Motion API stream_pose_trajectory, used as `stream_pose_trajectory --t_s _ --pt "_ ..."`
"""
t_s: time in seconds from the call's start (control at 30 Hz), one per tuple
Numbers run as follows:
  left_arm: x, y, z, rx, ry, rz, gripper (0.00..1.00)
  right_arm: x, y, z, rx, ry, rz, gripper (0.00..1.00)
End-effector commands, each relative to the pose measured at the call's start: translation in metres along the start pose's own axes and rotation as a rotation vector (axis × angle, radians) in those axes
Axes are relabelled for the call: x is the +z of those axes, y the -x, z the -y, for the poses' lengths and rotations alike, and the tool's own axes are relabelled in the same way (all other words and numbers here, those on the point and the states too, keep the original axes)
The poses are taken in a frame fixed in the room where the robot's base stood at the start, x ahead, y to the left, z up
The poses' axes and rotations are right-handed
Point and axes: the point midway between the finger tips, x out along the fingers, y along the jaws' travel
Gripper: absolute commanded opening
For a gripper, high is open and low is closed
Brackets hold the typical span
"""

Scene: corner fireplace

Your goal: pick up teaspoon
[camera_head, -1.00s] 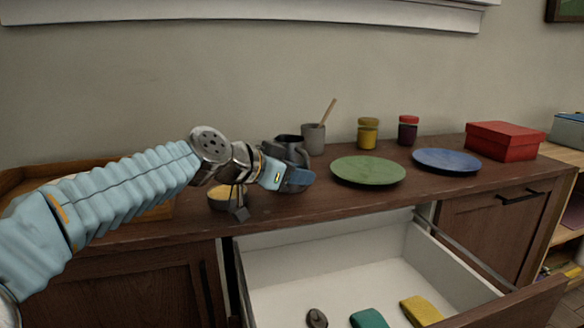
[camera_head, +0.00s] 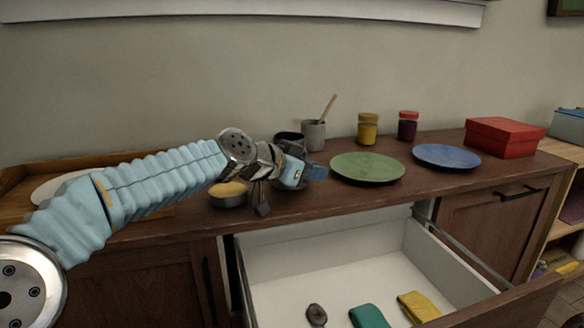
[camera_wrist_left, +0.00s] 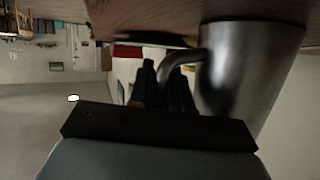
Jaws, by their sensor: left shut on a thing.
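I cannot make out a teaspoon for certain. A thin wooden handle (camera_head: 328,107) leans out of a grey cup (camera_head: 314,135) on the counter, and its lower end is hidden. My left gripper (camera_head: 316,172) is over the counter, left of the green plate. In the left wrist view, my gripper's dark fingers (camera_wrist_left: 165,85) are shut on the curved handle (camera_wrist_left: 178,60) of a shiny metal jug (camera_wrist_left: 248,70). In the head view the jug (camera_head: 288,138) is mostly hidden behind the gripper. My right gripper is not in view.
A green plate (camera_head: 367,168), blue plate (camera_head: 446,157), two jars and a red box (camera_head: 505,138) stand along the counter. A small yellow-filled bowl (camera_head: 228,195) sits below my left arm. The open drawer (camera_head: 345,270) holds a dark rounded item (camera_head: 316,314), a teal item and a yellow item.

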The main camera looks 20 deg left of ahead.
Motion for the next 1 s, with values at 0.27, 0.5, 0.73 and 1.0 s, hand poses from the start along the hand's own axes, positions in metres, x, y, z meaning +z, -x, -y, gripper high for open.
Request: stream_pose_trajectory --t_s 0.27,0.5,0.73,1.0 --pt "-0.002 0.001 0.000 -0.001 -0.001 -0.002 0.00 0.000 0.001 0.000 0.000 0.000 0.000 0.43" --pt "-0.011 0.004 0.001 0.001 -0.002 -0.002 0.00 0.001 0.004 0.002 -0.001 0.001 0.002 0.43" --pt "-0.033 0.014 0.002 0.000 -0.002 -0.003 0.00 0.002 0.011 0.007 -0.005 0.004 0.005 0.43" --pt "-0.063 0.028 -0.023 0.001 -0.005 -0.004 0.00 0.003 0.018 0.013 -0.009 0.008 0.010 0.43"
